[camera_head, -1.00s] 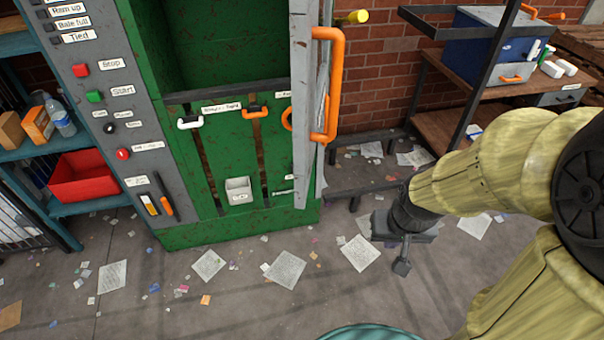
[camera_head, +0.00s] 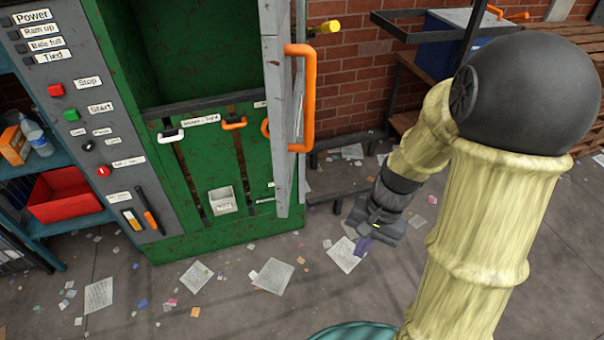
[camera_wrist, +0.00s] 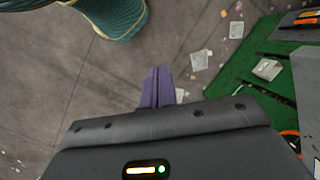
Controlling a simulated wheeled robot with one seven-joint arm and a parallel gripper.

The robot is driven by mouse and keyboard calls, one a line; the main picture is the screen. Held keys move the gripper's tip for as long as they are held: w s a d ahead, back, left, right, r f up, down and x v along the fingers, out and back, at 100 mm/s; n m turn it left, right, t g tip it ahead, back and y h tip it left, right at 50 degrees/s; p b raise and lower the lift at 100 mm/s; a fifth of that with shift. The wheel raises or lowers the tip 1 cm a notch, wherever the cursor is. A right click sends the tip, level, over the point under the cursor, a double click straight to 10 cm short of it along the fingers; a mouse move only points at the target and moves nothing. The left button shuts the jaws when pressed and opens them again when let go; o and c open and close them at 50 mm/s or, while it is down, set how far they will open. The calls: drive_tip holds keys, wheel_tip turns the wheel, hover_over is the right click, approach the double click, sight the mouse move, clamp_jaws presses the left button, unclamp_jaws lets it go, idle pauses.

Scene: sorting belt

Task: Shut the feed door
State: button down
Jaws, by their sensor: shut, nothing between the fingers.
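The feed door (camera_head: 277,110) is a grey panel with a tall orange handle (camera_head: 312,97). It stands swung open, jutting out from the right side of the green baler (camera_head: 208,215), whose dark upper opening shows. My gripper (camera_head: 362,246) is low over the floor, to the right of the door and below its handle, apart from both. In the wrist view its purple fingers (camera_wrist: 156,88) are together and empty, pointing at the floor.
A control panel (camera_head: 95,110) with buttons and a blue shelf with a red bin (camera_head: 66,194) stand at left. A workbench with a blue box (camera_head: 455,47) is at back right. Scattered papers (camera_head: 274,275) lie on open floor in front.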

sight(289, 179)
drive_tip(key=w+r+m+t+y+p, duration=0.2)
drive_tip(key=w+m+y, duration=0.5)
drive_tip(key=w+d+r+m+t+y+p, duration=0.1)
drive_tip(key=w+r+m+y+p, duration=0.2)
drive_tip(key=w+m+y, duration=0.3)
drive_tip(key=shift+w+d+m+t+y, duration=0.3)
drive_tip(key=shift+w+m+t+y, duration=0.1)
drive_tip(key=shift+y, duration=0.6)
drive_tip(key=shift+r, duration=0.15)
drive_tip(key=a+p, duration=0.2)
drive_tip(key=a, duration=0.2)
drive_tip(key=w+a+p, duration=0.1)
drive_tip(key=a+p, duration=0.1)
drive_tip(key=a, duration=0.2)
drive_tip(key=a+p, duration=0.2)
drive_tip(key=a, duration=0.2)
drive_tip(key=shift+w+a+r, duration=0.15)
drive_tip(key=shift+w+a, duration=0.05)
drive_tip(key=shift+a, duration=0.15)
drive_tip(key=shift+w+a+f, duration=0.1)
drive_tip(key=shift+a+f, duration=0.1)
drive_tip(key=shift+a, duration=0.4)
drive_tip(key=shift+a, duration=0.15)
